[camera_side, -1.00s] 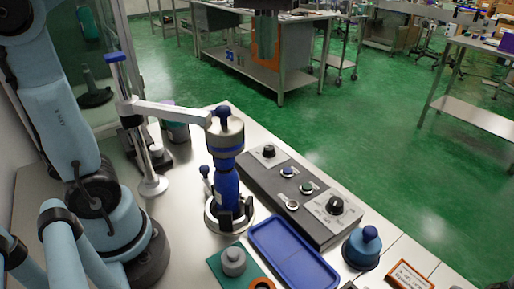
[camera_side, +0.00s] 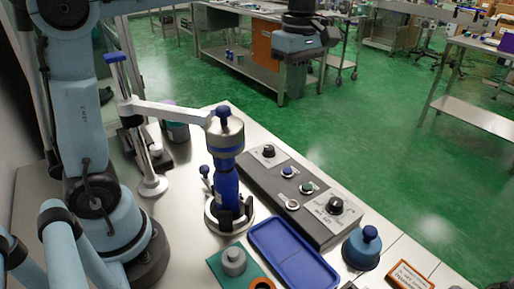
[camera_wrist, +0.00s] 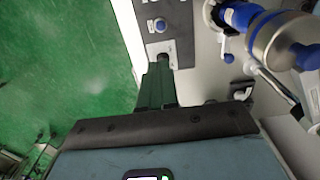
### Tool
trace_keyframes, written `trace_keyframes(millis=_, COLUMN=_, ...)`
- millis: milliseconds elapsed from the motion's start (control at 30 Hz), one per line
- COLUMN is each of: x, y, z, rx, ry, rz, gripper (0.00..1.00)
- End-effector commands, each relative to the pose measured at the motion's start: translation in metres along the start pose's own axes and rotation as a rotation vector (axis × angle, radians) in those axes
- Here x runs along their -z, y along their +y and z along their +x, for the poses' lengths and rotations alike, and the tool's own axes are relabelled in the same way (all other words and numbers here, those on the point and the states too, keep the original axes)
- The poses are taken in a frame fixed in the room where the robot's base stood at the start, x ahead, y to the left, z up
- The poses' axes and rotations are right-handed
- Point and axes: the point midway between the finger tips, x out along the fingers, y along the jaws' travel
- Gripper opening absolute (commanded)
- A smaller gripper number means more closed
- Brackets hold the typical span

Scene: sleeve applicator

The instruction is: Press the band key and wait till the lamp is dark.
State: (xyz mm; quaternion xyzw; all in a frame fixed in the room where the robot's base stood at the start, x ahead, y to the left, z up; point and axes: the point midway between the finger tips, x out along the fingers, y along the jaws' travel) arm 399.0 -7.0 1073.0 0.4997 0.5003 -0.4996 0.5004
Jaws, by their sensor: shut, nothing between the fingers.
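The dark control panel (camera_side: 262,182) lies on the bench with a blue key (camera_side: 288,172), a green key (camera_side: 306,188), a pale round button or lamp (camera_side: 292,205) and two black knobs. I cannot tell which is the band key; no lamp glow is plain. My gripper (camera_side: 294,88) is high above the bench, apart from the panel. In the wrist view its closed, empty fingers (camera_wrist: 163,64) point toward the panel (camera_wrist: 178,42), just below the blue key (camera_wrist: 160,25) in the picture. The fingers hide part of the panel.
A blue tray (camera_side: 290,258) and a blue domed object (camera_side: 362,247) lie in front. Air above the panel is clear.

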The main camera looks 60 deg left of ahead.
Motion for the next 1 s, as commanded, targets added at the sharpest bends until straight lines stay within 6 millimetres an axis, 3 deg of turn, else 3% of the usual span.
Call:
trace_keyframes(millis=100, x=0.0, y=0.0, z=0.026, rx=0.0, ry=0.0, rz=0.001, gripper=0.0)
trace_keyframes(millis=300, x=0.0, y=0.0, z=0.051, rx=0.0, ry=0.0, rz=0.001, gripper=0.0)
trace_keyframes(millis=767, x=0.0, y=0.0, z=0.056, rx=0.0, ry=0.0, rz=0.001, gripper=0.0)
trace_keyframes(millis=1000, x=0.0, y=0.0, z=0.076, rx=0.0, ry=0.0, rz=0.001, gripper=0.0)
